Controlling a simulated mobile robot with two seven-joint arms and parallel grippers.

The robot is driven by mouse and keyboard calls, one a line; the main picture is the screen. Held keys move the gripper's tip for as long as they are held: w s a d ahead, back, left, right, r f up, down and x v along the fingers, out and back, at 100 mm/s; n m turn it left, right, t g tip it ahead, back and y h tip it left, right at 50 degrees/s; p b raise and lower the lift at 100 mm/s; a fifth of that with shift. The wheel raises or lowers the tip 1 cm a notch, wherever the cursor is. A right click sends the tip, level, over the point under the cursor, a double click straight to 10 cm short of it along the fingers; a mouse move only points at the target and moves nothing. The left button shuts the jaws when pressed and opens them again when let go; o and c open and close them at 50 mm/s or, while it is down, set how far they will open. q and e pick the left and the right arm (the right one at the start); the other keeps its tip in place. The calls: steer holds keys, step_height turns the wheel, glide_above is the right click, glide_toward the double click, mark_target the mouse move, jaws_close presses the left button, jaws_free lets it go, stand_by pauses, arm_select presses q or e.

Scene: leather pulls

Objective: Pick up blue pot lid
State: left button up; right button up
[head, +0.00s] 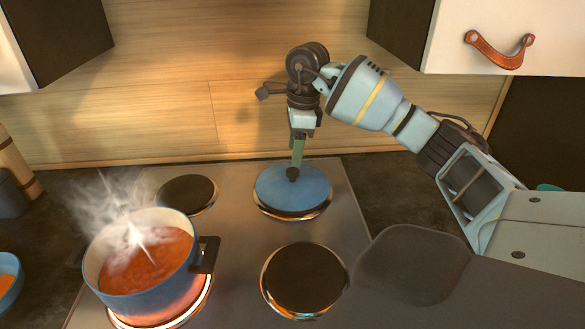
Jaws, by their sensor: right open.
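The blue pot lid (275,191) lies flat on the back right burner of the stove. It has a small dark knob (292,175) at its middle. My right gripper (297,164) points straight down over the lid, with its fingertips at or just above the knob. The gripper is open; the finger gap is narrow in this view, and I cannot tell whether the fingers straddle the knob. My left gripper is not in view.
A blue pot (141,262) of steaming red food stands on the glowing front left burner. The front right burner (304,278) and back left burner (187,194) are bare. A wooden backsplash (160,100) rises behind. Part of a blue bowl (8,283) shows at the left edge.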

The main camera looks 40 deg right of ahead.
mark_target(293, 170)
steer(key=shift+w+f, duration=0.1)
steer(key=shift+f, duration=0.75)
steer(key=shift+a+f+p, duration=0.15)
steer(key=shift+a+f, duration=0.05)
steer(key=shift+f, duration=1.1)
steer(key=shift+a+f+p, duration=0.15)
steer(key=shift+a+f, duration=0.05)
steer(key=shift+f, duration=1.05)
steer(key=shift+c, duration=0.4)
jaws_close()
step_height(293, 170, up, 10)
steer(key=shift+r, duration=0.1)
